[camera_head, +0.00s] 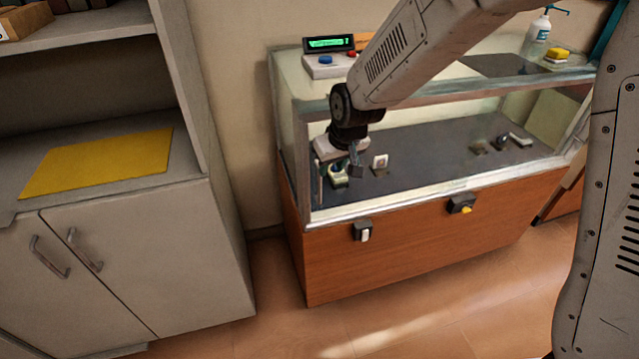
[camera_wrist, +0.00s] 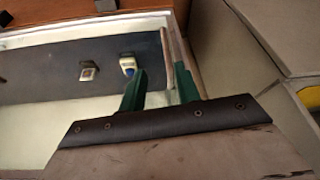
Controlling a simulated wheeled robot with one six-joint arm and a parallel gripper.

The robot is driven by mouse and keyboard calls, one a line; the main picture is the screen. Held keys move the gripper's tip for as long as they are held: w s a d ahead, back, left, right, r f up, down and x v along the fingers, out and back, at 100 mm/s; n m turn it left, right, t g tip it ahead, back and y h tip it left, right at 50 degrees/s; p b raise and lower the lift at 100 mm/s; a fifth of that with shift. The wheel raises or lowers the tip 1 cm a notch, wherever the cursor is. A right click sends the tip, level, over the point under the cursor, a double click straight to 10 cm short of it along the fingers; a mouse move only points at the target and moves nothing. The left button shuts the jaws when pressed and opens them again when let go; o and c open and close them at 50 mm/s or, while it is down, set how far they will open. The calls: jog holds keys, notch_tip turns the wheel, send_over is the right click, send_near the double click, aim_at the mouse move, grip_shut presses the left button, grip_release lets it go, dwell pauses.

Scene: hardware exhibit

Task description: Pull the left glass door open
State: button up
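The display case (camera_head: 420,245) has a wooden base and a glass upper part. The left glass door is clear, and its outline is hard to make out. A thin upright bar (camera_head: 318,185), which looks like its handle, stands at the case's front left; it also shows in the wrist view (camera_wrist: 167,58). My gripper (camera_wrist: 160,70) is open, with its two green fingers apart and the bar in line with the gap between them. I cannot tell whether either finger touches it. In the head view my wrist partly hides the door's upper left.
A grey cabinet (camera_head: 150,270) with a yellow mat (camera_head: 100,163) stands close on the left. Small items, including a white one (camera_head: 380,162), sit inside the case. A register display (camera_head: 328,43) and a pump bottle (camera_head: 540,27) stand on top. The floor in front is clear.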

send_over(320, 201)
jog(key=f, duration=0.9)
jog(key=shift+w, duration=0.35)
grip_shut()
